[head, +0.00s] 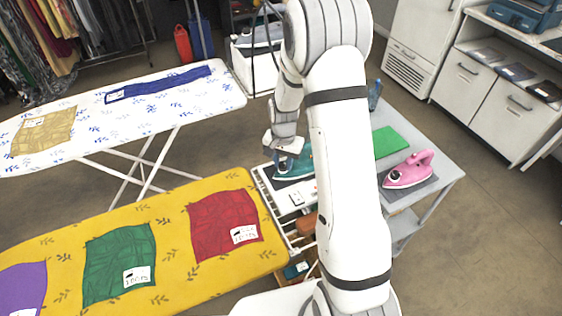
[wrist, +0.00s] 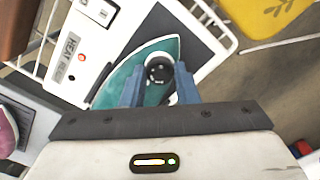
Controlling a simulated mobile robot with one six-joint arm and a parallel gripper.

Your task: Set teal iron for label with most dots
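The teal iron (head: 304,163) stands on a white panel on the grey table, partly hidden by my arm. In the wrist view the teal iron (wrist: 124,84) has a round black dial (wrist: 159,70) with a pale mark. My gripper (wrist: 159,76) is over it, its two blue fingers apart on either side of the dial; contact is unclear. My gripper also shows in the head view (head: 284,157). Labelled cloths lie on the boards: red (head: 220,217), green (head: 110,255), purple (head: 22,290), tan (head: 50,130) and blue (head: 160,84). Label dots are too small to count.
A pink iron (head: 408,170) rests on a dark pad at the table's right, near a green mat (head: 392,141). The white panel (wrist: 95,40) reads HEAT beside a red light. A yellow ironing board (head: 170,285) and a white one (head: 225,95) stand left.

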